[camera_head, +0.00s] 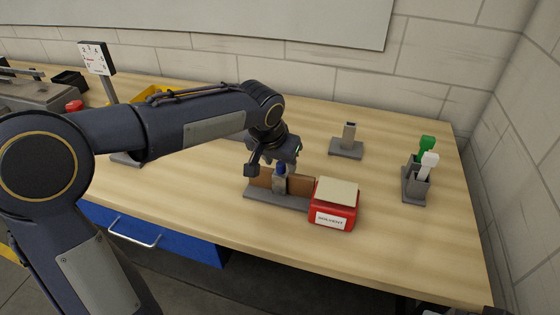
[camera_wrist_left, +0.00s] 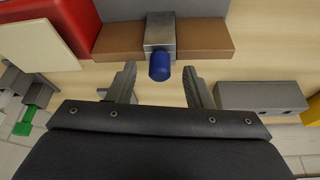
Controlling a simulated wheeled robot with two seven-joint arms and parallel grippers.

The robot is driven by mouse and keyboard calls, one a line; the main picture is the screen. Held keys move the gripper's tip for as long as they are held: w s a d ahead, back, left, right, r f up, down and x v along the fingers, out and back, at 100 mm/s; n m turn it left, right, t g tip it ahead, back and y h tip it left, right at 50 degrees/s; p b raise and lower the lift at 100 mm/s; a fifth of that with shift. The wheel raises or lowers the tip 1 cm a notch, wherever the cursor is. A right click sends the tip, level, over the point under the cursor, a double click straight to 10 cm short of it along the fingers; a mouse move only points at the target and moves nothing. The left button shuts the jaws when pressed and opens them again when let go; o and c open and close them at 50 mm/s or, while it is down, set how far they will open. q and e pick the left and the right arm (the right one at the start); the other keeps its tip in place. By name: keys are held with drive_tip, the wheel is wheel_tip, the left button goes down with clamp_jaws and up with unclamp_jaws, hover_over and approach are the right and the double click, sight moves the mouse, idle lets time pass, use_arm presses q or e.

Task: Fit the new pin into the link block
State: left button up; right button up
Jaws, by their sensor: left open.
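The link block (camera_head: 279,185) is a small grey metal block between two brown pieces on a dark base plate. It also shows at the top of the left wrist view (camera_wrist_left: 160,32). A blue pin (camera_head: 281,168) stands at the block, its rounded blue end (camera_wrist_left: 160,67) sticking out towards my wrist camera. How deep it sits in the block is hidden, and I cannot tell whether it is the new pin. My left gripper (camera_wrist_left: 160,88) is open, its two fingers apart on either side of the blue end, not touching it. My right gripper is not in view.
A red box (camera_head: 333,219) with a pale top stands against the base plate's right end. A small grey stand (camera_head: 347,141) is behind it. A grey holder (camera_head: 414,188) with green and white tops is at right. A yellow bin (camera_head: 152,93) is behind my arm. The front right table is clear.

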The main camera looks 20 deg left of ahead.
use_arm(q)
drive_tip(key=v, duration=0.7)
drive_tip(key=shift+s+r, duration=0.1)
drive_tip(key=s+a+f+n+h+p, duration=0.15)
drive_tip(key=s+a, duration=0.45)
drive_tip(key=s, duration=0.6)
drive_tip(key=s+f+n+t+h, duration=0.1)
drive_tip(key=s+f, duration=0.5)
drive_tip(key=s, duration=0.6)
drive_tip(key=shift+d+n+p, duration=0.3)
drive_tip(key=shift+d+n, duration=0.1)
drive_tip(key=shift+n, duration=0.25)
drive_tip(key=shift+s+h, duration=0.15)
drive_tip(key=shift+h, duration=0.1)
